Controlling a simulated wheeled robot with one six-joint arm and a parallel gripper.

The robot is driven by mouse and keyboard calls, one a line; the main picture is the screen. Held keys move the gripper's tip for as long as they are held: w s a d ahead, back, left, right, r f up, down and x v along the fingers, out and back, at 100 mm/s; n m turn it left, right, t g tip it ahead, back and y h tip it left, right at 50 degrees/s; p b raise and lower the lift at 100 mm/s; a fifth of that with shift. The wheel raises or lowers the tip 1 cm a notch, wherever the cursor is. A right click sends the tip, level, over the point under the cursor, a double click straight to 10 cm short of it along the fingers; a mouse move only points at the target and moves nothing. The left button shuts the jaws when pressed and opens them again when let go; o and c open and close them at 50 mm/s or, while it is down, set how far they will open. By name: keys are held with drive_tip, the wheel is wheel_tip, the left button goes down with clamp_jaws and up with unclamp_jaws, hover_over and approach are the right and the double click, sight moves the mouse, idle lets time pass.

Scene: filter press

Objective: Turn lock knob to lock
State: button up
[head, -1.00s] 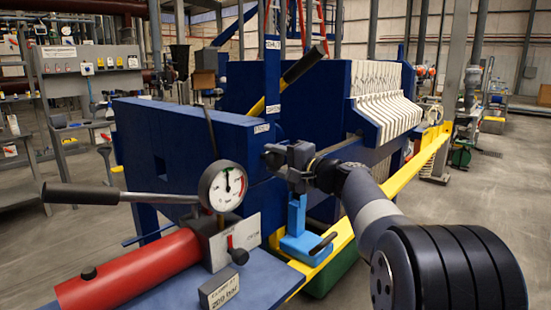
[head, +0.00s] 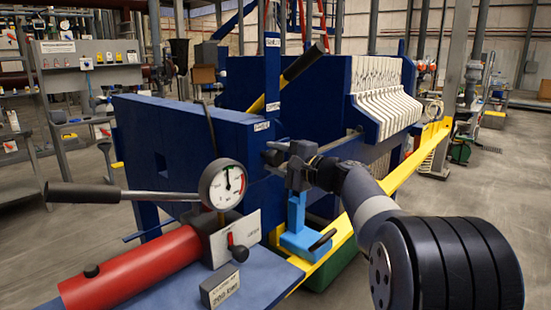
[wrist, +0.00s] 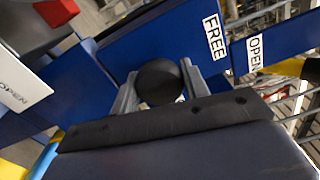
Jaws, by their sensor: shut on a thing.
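The lock knob, a round black knob (wrist: 157,78), sits between the two grey fingers of my gripper (wrist: 160,88) in the wrist view. The fingers are shut on its sides. A white FREE label (wrist: 214,37) is on the blue panel just beyond it, and a white OPEN label (wrist: 254,53) is further right. In the head view my gripper (head: 273,152) is at the near end of the blue press frame (head: 215,140). The knob is hidden by the gripper there, and its turn angle cannot be read.
A pressure gauge (head: 222,186), a long black-gripped lever (head: 85,194) and a red cylinder (head: 135,272) stand left of my arm. White filter plates (head: 390,85) and a yellow rail (head: 410,172) lie behind.

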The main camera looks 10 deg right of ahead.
drive_tip(key=o, duration=1)
drive_tip(key=shift+s+d, duration=0.1)
drive_tip(key=v, duration=1)
drive_tip(key=shift+s+d, duration=0.15)
drive_tip(key=shift+s, duration=0.1)
drive_tip(key=x, duration=1.1)
